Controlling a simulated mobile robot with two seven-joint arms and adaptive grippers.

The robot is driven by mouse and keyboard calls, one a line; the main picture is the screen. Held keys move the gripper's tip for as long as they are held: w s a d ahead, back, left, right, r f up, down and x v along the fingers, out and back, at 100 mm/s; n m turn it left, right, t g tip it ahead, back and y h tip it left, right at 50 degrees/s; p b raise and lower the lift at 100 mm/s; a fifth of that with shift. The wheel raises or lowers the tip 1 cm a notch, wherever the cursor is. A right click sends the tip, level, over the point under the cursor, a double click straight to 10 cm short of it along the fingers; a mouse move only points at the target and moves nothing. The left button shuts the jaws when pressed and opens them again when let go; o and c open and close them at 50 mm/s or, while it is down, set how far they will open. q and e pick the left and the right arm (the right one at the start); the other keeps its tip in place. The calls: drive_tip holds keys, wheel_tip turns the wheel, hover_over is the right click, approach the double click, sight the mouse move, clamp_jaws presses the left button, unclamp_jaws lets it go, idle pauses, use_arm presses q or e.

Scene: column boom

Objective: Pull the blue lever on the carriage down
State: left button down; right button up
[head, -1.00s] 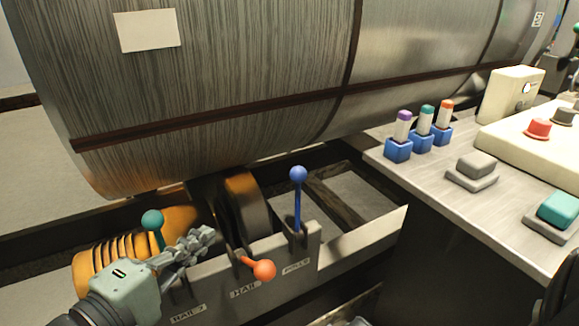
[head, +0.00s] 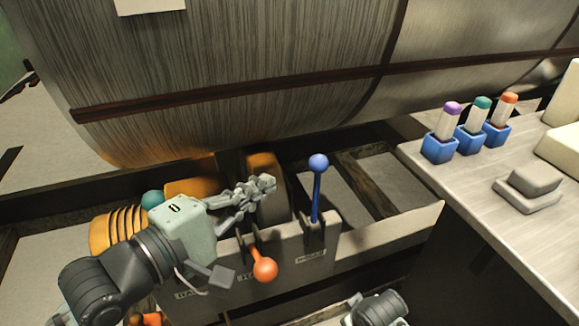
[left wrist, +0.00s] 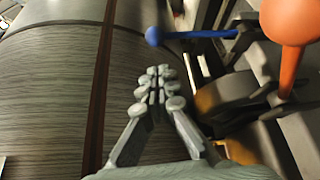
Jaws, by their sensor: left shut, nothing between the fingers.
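The blue lever (head: 317,190) stands upright in its bracket at the right end of the carriage panel (head: 330,240), its round knob on top. It also shows in the left wrist view (left wrist: 195,35), at the upper middle. My left gripper (head: 268,185) is shut and empty. It is left of the blue lever and apart from it, above the panel. In the left wrist view the closed fingertips (left wrist: 160,88) point toward the big cylinder. At the lower right of the head view a part of my own arm shows; the right gripper is not clearly visible.
An orange lever (head: 265,269) tilts down and forward, left of the blue one. A teal lever knob (head: 152,200) is partly hidden behind my left gripper. The large metal cylinder (head: 230,70) looms behind. A grey bench (head: 470,190) with coloured plugs stands at right.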

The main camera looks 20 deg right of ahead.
use_arm(q)
hover_over(316, 196)
drive_tip(key=w+a, duration=0.2)
drive_tip(key=w, duration=0.1)
drive_tip(key=shift+s+f, duration=0.25)
drive_tip(key=shift+f, duration=0.2)
use_arm(e)
drive_tip(key=shift+d, duration=0.35)
use_arm(q)
drive_tip(key=shift+a, duration=0.1)
drive_tip(key=shift+s+m+h, duration=0.3)
drive_tip(key=shift+s+m, duration=0.3)
drive_tip(key=shift+s, duration=0.45)
use_arm(e)
drive_tip(key=shift+s+a+f, duration=0.1)
drive_tip(key=shift+a+f, duration=0.2)
drive_tip(key=shift+f, duration=0.35)
drive_tip(key=shift+r, duration=0.1)
